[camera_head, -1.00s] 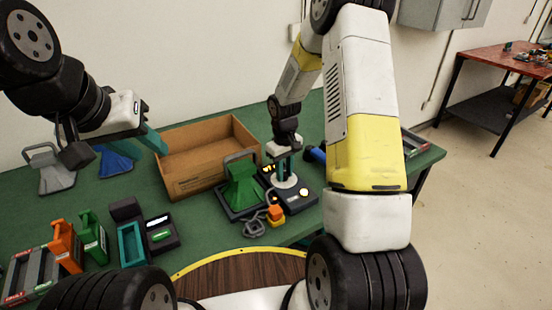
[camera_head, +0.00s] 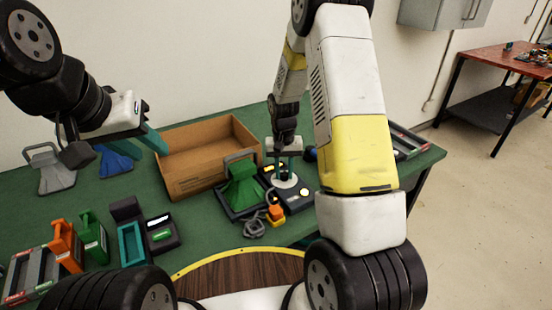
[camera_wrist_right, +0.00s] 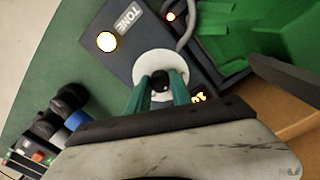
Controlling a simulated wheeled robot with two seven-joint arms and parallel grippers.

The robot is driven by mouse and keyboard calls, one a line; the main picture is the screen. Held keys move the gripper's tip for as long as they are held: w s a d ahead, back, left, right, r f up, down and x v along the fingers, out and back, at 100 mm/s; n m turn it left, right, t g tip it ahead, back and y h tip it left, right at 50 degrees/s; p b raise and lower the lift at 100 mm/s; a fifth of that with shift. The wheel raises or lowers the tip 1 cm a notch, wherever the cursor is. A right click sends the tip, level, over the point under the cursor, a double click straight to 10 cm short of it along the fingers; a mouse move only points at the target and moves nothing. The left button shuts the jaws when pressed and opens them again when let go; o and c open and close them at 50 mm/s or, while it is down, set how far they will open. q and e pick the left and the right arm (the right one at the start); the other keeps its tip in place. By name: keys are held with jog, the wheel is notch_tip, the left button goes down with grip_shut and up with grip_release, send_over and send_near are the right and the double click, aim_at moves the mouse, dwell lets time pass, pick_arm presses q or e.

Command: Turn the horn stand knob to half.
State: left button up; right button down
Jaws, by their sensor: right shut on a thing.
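The horn stand has a dark base (camera_head: 298,203) on the green table, with a green horn (camera_head: 243,188) at its left. Its round white dial (camera_wrist_right: 160,61) faces up, with a small dark knob (camera_wrist_right: 160,82) in the middle. My right gripper (camera_head: 284,171) points down over the dial; in the right wrist view its teal fingers (camera_wrist_right: 160,92) are shut on the knob from both sides. The knob's exact angle is hard to read. My left gripper (camera_head: 152,140) hangs over the table at the left, away from the stand; its finger gap is unclear.
A cardboard box (camera_head: 195,186) stands open behind the horn. A grey horn (camera_head: 48,168) and a blue horn (camera_head: 114,161) stand at the back left. Orange and green handsets and a dark cradle (camera_head: 160,234) stand at the front left. An orange-topped piece (camera_head: 275,212) sits close to the stand's front.

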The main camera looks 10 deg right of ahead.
aim_at(283, 174)
jog(key=shift+m, duration=1.5)
jog(key=c, duration=1.1)
grip_release()
jog(key=shift+c, duration=0.2)
jog(key=shift+r, duration=0.1)
notch_tip(283, 174, up, 8)
jog(key=shift+w+a+f, duration=0.1)
jog(key=shift+a+f, duration=0.05)
jog(key=shift+f, duration=0.05)
